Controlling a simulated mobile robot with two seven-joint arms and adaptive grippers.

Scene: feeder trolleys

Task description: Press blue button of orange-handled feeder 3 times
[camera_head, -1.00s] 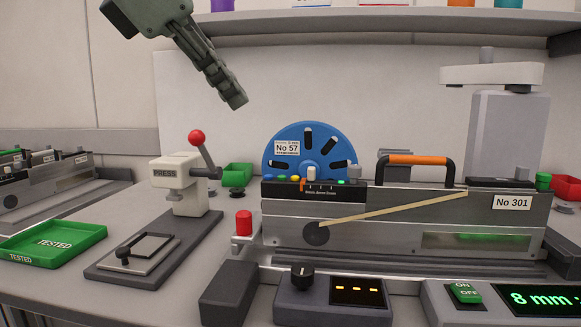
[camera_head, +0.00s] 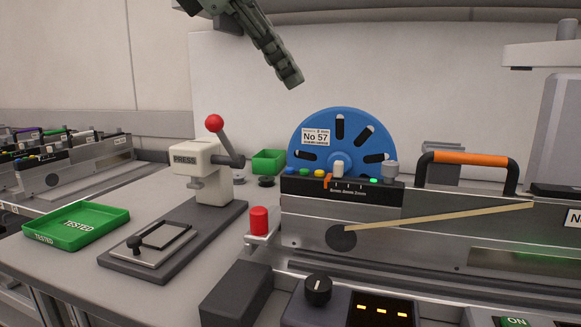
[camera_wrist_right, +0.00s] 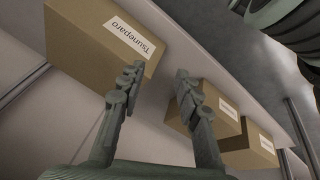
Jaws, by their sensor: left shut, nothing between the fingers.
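The feeder (camera_head: 400,240) with the orange handle (camera_head: 470,159) stands on the right of the head view. Its blue button (camera_head: 290,171) is the leftmost small button on the black top panel, beside green and yellow ones. My left gripper (camera_head: 290,77) is shut and empty. It hangs at the top of the head view, well above the blue button in the picture and apart from it. My right gripper (camera_wrist_right: 158,76) shows in the right wrist view, with its fingers apart and nothing between them, among cardboard boxes.
A blue reel (camera_head: 340,135) labelled No 57 rises behind the panel. A press (camera_head: 212,170) with a red-knobbed lever stands left of the feeder. A green TESTED tray (camera_head: 110,218) lies further left. A red cylinder (camera_head: 259,220) sits at the feeder's left end.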

